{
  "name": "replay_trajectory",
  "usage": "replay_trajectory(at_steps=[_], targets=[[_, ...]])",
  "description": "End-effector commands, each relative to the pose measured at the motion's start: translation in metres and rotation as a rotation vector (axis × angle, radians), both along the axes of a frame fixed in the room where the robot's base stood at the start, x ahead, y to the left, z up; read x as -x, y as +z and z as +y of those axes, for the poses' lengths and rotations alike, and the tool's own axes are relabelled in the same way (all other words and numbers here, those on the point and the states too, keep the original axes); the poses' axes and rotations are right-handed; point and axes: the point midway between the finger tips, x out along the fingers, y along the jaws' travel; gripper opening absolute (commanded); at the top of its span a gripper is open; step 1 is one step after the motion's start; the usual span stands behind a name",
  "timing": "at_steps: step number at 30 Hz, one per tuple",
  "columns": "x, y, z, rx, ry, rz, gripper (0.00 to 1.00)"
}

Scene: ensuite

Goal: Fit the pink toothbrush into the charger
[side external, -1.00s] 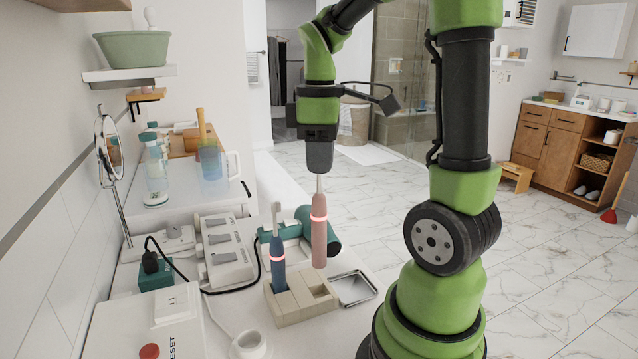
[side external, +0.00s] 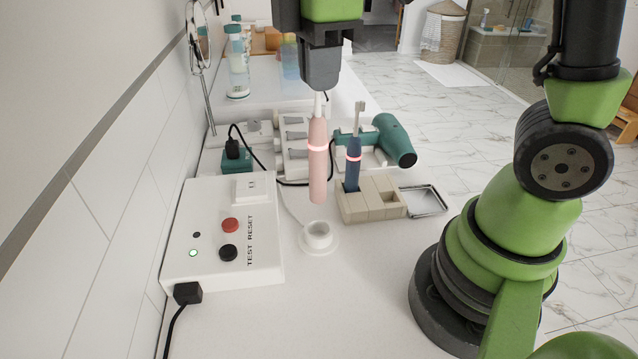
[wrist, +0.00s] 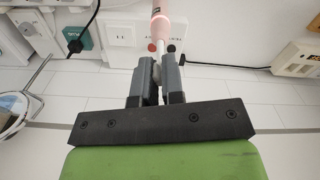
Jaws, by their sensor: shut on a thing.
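The pink toothbrush (side external: 318,172) hangs upright, head up, from my gripper (side external: 319,94) in the side view, its ring glowing. The jaws are shut on its thin upper part. Its handle also shows in the wrist view (wrist: 162,22), beyond the fingers of my gripper (wrist: 157,62). The charger (side external: 318,240) is a round white cup on a flared base on the counter. In the side view the brush's bottom end appears above the charger's opening, with a visible gap. I cannot tell exactly how well they line up in depth.
A beige holder (side external: 358,212) with a blue toothbrush (side external: 353,170) upright in it stands right of the charger. A white box with buttons (side external: 220,262) is to the left. A metal tray (side external: 428,203) and teal hair dryer (side external: 393,140) lie right and behind. The front counter is clear.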

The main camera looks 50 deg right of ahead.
Motion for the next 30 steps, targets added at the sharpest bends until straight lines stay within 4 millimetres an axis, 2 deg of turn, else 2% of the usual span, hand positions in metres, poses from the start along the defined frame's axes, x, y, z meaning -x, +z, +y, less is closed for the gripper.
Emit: replay_trajectory(at_steps=[6, 11, 18, 30], targets=[[0.001, -0.039, 0.0, 0.001, 0.001, 0.006, 0.0], [0.0, -0.053, 0.0, 0.001, 0.0, 0.004, 0.0], [0.001, -0.086, 0.0, 0.0, -0.001, 0.004, 0.0], [0.0, -0.092, 0.0, 0.0, -0.003, 0.001, 0.0]])
